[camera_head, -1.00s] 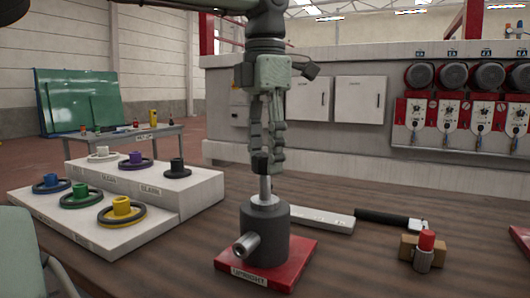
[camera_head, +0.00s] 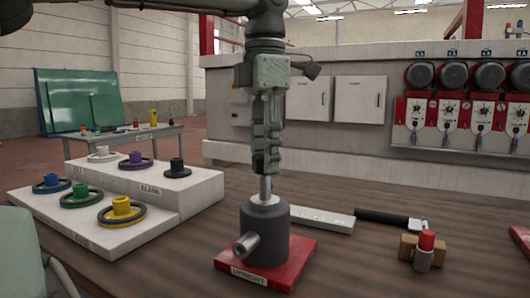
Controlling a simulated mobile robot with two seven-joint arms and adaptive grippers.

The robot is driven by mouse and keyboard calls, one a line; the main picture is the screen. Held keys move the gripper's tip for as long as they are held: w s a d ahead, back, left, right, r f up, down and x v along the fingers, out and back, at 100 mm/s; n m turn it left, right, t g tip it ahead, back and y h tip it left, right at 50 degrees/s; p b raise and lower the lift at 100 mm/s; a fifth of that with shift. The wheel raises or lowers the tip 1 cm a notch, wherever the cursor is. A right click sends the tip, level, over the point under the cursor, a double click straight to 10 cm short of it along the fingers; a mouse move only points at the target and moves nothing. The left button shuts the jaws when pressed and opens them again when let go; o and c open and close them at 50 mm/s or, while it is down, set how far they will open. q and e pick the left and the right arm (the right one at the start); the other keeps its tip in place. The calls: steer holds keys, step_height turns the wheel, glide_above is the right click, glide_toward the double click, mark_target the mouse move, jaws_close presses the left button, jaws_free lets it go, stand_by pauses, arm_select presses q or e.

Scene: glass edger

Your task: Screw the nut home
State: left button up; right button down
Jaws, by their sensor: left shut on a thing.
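A dark grey cylinder (camera_head: 264,238) with a side stub (camera_head: 246,243) stands on a red base (camera_head: 290,262) marked "UPRIGHT". A bright steel stud (camera_head: 265,187) rises upright from its top. My left gripper (camera_head: 266,163) points straight down over the stud, with its fingers closed together around the stud's upper end. I take what it grips there to be the nut, which the fingers hide. My right gripper is not in view.
A stepped white rack (camera_head: 105,240) at left holds several coloured rings with hubs. A pale bar (camera_head: 325,218), a black-handled tool (camera_head: 385,217) and a red-topped cylinder (camera_head: 426,250) by a brown block lie to the right.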

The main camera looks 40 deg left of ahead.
arm_select(q)
steer(key=m, duration=0.6)
steer(key=shift+m, duration=0.3)
steer(key=m, duration=0.6)
steer(key=shift+f, duration=0.1)
steer(key=m, duration=0.3)
steer(key=shift+m, duration=0.3)
steer(key=m, duration=0.3)
steer(key=shift+m, duration=0.4)
steer(key=m, duration=0.6)
steer(key=o, duration=1.1)
